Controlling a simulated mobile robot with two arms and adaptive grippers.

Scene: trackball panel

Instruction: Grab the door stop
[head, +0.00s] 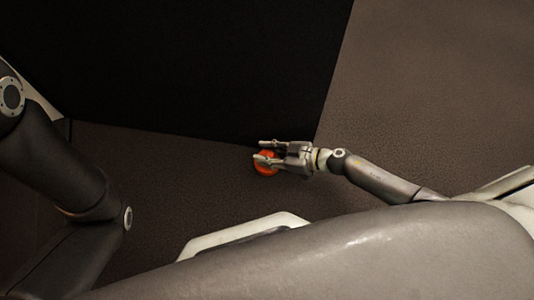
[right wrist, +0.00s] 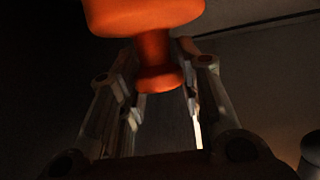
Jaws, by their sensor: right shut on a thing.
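The door stop is an orange-red rounded piece (head: 265,168), near the base of the black panel in the head view. In the right wrist view the door stop (right wrist: 145,15) shows a wide head, a narrower neck and a flared end. My right gripper (head: 265,152) is shut on the door stop, its fingers on either side of it. In the right wrist view the fingers (right wrist: 165,90) flank the neck and flared end. The fingers hide part of the door stop in the head view. My left arm shows at the left, but its gripper is out of view.
A large black panel (head: 190,60) rises just beyond my right gripper. The brown floor (head: 440,80) is clear to the right of the panel. More brown floor (head: 170,170) lies open between my left arm and the door stop.

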